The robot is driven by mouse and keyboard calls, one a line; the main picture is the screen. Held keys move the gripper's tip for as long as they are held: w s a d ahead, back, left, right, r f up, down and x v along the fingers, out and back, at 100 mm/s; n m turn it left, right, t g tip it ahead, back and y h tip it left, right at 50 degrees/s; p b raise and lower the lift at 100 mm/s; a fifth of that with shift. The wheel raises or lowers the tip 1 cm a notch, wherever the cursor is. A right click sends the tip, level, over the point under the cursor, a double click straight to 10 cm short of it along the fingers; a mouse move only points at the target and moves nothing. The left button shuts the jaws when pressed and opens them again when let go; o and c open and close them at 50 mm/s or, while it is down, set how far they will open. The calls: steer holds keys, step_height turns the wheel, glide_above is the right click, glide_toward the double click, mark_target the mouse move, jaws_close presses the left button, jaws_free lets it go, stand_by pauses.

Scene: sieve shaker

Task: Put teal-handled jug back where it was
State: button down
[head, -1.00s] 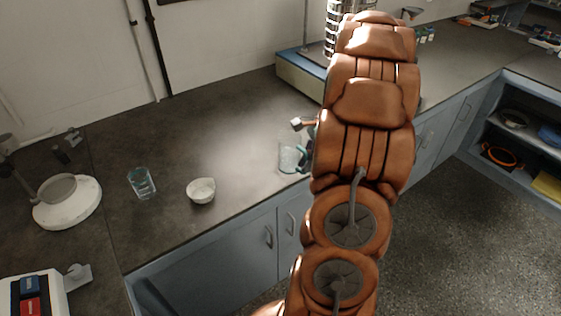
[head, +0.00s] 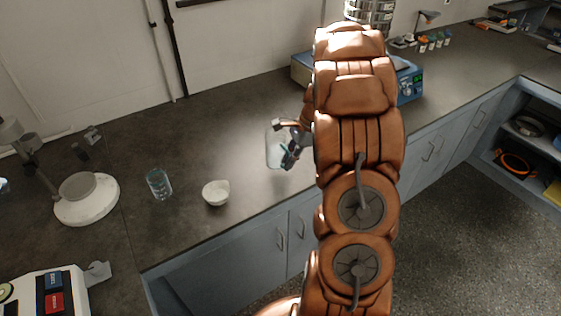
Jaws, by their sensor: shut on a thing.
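The teal-handled jug (head: 274,152) is a clear vessel, seen partly to the left of my arm in the head view. My gripper (head: 289,152) is at its right side, shut on the jug at its teal handle. The jug is upright over the dark counter (head: 225,140). I cannot tell whether its base touches the counter. My arm hides the area right of the jug and part of the gripper.
A white bowl (head: 216,193) and a glass beaker (head: 159,184) stand left of the jug. The sieve shaker (head: 409,84) with its metal sieve stack (head: 368,12) is behind my arm. A white round-based stand (head: 87,206) is at the far left.

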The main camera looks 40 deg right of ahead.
steer(key=shift+w+a+f+p, duration=0.1)
steer(key=shift+w+a, duration=0.15)
steer(key=shift+w, duration=0.2)
steer(key=shift+w+a+p, duration=0.1)
steer(key=shift+w+a, duration=0.15)
steer(key=shift+w, duration=0.2)
steer(key=shift+w+a+f+p, duration=0.1)
steer(key=shift+w+a, duration=0.15)
steer(key=shift+w, duration=0.2)
steer(key=shift+f+p, duration=0.7)
steer(key=shift+f, duration=0.95)
steer(key=shift+f, duration=0.15)
steer(key=c, duration=1.2)
jaws_free()
steer(key=b+v, duration=0.3)
steer(key=v, duration=0.9)
